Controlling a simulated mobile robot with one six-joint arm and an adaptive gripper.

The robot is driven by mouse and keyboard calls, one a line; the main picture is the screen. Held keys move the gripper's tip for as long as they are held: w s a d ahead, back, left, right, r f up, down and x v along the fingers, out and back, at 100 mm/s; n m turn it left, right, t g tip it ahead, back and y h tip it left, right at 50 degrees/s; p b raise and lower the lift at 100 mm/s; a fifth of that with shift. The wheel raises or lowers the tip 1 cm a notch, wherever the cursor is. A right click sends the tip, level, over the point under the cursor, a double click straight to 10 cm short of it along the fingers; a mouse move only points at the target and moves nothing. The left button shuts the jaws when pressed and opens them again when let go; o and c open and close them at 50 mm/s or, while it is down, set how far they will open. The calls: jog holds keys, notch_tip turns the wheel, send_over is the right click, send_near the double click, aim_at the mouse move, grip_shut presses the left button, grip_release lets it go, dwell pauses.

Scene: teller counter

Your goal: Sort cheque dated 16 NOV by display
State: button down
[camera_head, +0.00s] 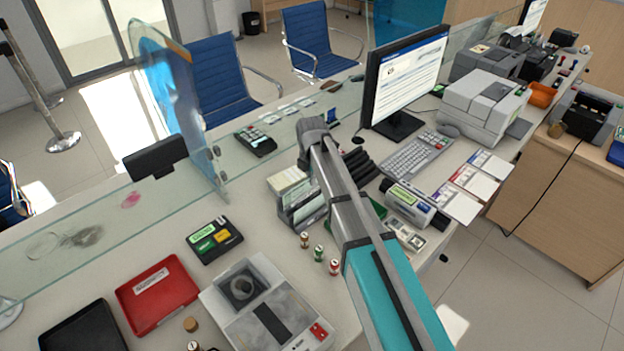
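The monitor (408,82) stands on the counter right of centre, its screen lit with a blue bar and text too small to read. Three flat white panels with coloured headers lie in a row at the right counter edge: one far (491,165), one middle (474,182) and one near (455,205). A rack (301,205) with upright papers stands just left of my arm. I cannot read any date or tell which paper is the cheque. My arm reaches up over the counter from the bottom. My gripper does not show clearly; the arm may hide it.
A glass screen (100,220) runs along the counter's far side. A keyboard (416,156), a printer (485,105) and a small grey device (409,204) stand right of the arm. Stamps (319,254), a red tray (157,294) and a grey machine (266,308) crowd the left.

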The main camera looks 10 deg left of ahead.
aim_at(312, 195)
jog(key=shift+f, duration=0.25)
jog(key=shift+f+b, duration=3.35)
jog(key=shift+b, duration=0.2)
jog(key=shift+f, duration=0.15)
jog(key=c, duration=0.7)
grip_release()
jog(key=shift+r+p, duration=3.4)
jog(key=shift+r, duration=0.15)
jog(key=shift+d, duration=0.1)
